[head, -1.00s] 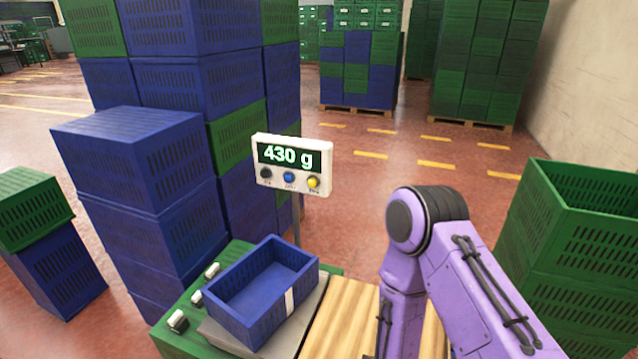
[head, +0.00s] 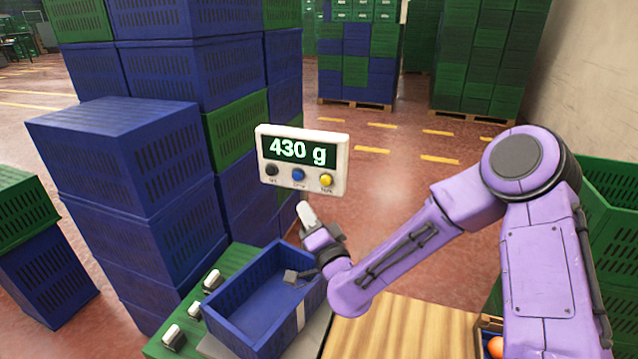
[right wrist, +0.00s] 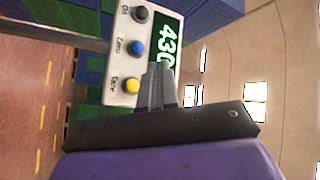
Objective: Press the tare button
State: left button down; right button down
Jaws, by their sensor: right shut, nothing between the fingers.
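The scale's display unit (head: 302,133) stands on a post and reads 430 g. Its face has a dark button (head: 272,170), a blue button (head: 298,175) and a yellow tare button (head: 326,180). In the right wrist view the yellow button (right wrist: 132,87) has a label that looks like "Tare". My right gripper (head: 305,212) is shut and empty, just below the display in the head view, with its fingertips pointing up. In the right wrist view its fingertips (right wrist: 158,80) overlap the display's edge beside the yellow button; contact cannot be told. My left gripper is not in view.
Tall stacks of blue crates (head: 130,180) stand to the left. Green crates (head: 618,185) stand at the right. An orange (head: 496,347) shows at the lower right, beside the wooden surface (head: 400,330).

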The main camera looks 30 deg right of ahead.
aim_at(326, 181)
jog(key=shift+w+d+f+p, duration=0.1)
jog(key=shift+w+d+p, duration=0.2)
jog(key=shift+w+d, duration=0.8)
jog(key=shift+w+d+r+p, duration=0.1)
jog(key=shift+w+d+p, duration=0.2)
jog(key=shift+w+d, duration=0.8)
jog(key=shift+w+d+f+p, duration=0.1)
jog(key=shift+w+d+p, duration=0.4)
jog(key=shift+d, duration=0.95)
jog(key=shift+w, duration=0.2)
jog(key=shift+w+d, duration=0.25)
jog(key=shift+d, duration=0.05)
jog(key=shift+w+d+b, duration=0.3)
jog(key=shift+w+d, duration=0.05)
jog(key=shift+d, duration=0.05)
jog(key=shift+a, duration=0.1)
jog(key=shift+s+a, duration=0.65)
